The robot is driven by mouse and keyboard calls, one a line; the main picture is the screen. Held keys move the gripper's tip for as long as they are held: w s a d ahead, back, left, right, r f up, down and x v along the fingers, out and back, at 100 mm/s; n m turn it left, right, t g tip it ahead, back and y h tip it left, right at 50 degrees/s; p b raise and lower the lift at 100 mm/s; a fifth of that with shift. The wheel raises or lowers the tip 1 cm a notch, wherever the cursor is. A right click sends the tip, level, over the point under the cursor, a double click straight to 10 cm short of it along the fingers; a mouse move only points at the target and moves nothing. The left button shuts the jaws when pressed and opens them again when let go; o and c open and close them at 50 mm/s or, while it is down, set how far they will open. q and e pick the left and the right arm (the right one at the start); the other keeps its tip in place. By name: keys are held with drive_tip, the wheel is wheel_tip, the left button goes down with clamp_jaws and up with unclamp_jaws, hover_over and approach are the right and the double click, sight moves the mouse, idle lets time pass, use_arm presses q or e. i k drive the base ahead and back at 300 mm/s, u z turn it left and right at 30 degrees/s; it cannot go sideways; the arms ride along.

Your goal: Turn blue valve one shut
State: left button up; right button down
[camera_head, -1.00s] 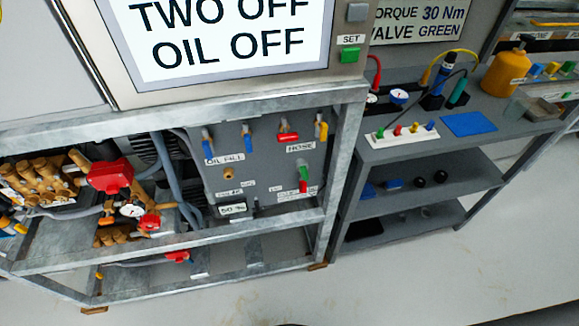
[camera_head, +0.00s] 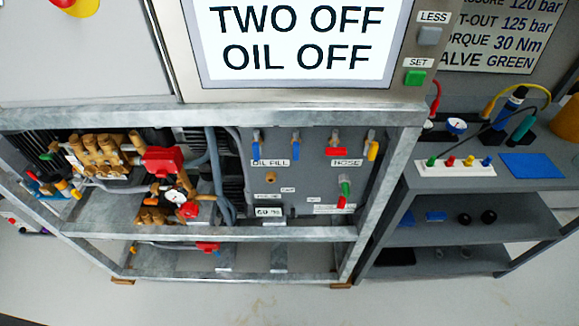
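Two blue-handled valves sit on the grey panel inside the metal frame: a left blue valve (camera_head: 256,147) and a right blue valve (camera_head: 295,148), on either side of the OIL FILL label (camera_head: 270,162). Both blue handles hang down, roughly vertical. No number is readable on either, so I cannot tell which is valve one. To their right are a red-handled valve (camera_head: 336,151), its handle sideways, and a yellow-handled valve (camera_head: 372,150), its handle down. Neither of my grippers is in view.
The display (camera_head: 295,50) above reads "TWO OFF OIL OFF", with a green SET button (camera_head: 416,78) beside it. The frame's top beam (camera_head: 215,114) runs in front, above the valves. A grey shelf unit (camera_head: 480,231) stands right. The floor in front is clear.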

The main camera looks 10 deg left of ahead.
sight(255, 147)
drive_tip(key=u, duration=0.85)
drive_tip(key=k, duration=1.15)
drive_tip(key=z, duration=1.35)
drive_tip(key=i, duration=0.5)
drive_tip(key=u, duration=0.05)
